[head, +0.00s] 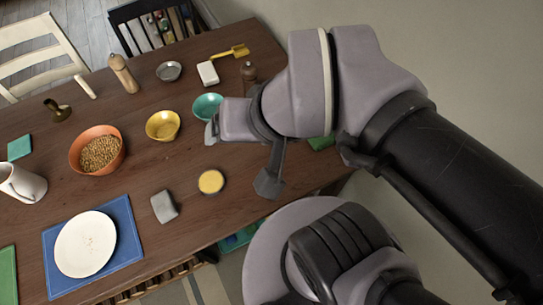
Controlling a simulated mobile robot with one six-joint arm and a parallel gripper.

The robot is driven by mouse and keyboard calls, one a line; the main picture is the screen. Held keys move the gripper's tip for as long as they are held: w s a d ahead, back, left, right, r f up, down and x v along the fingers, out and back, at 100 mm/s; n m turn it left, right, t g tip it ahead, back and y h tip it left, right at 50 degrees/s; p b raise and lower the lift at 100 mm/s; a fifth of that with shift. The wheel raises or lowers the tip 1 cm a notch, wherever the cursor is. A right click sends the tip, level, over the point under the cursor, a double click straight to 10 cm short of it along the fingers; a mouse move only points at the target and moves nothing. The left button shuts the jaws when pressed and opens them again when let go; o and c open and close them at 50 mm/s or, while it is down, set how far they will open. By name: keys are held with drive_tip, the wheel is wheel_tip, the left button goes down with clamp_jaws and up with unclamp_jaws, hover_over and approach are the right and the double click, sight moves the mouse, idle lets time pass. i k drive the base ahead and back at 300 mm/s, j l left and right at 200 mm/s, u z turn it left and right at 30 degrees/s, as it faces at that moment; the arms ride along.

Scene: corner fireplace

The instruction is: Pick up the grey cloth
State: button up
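The grey cloth (164,206) appears as a small folded grey piece on the wooden table, near its front edge, to the right of the white plate. My gripper (240,160) is above the table, up and to the right of the cloth and apart from it. Its two fingers are spread wide, and nothing shows between them. My arm covers the right end of the table.
A yellow round item (211,182) lies close to the cloth's right. A white plate (85,244) on a blue mat (127,232) is to its left. Yellow (163,125), teal (206,106) and orange (97,149) bowls stand farther back. Bare wood surrounds the cloth.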

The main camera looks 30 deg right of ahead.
sight(165, 208)
drive_tip(key=j+z, duration=0.7)
drive_tip(key=k+j+z, duration=0.2)
drive_tip(key=j+z, duration=0.15)
drive_tip(key=k+j+z, duration=0.15)
drive_tip(key=j+z, duration=0.2)
drive_tip(key=j, duration=0.15)
drive_tip(key=k+j+z, duration=0.3)
drive_tip(key=i, duration=0.1)
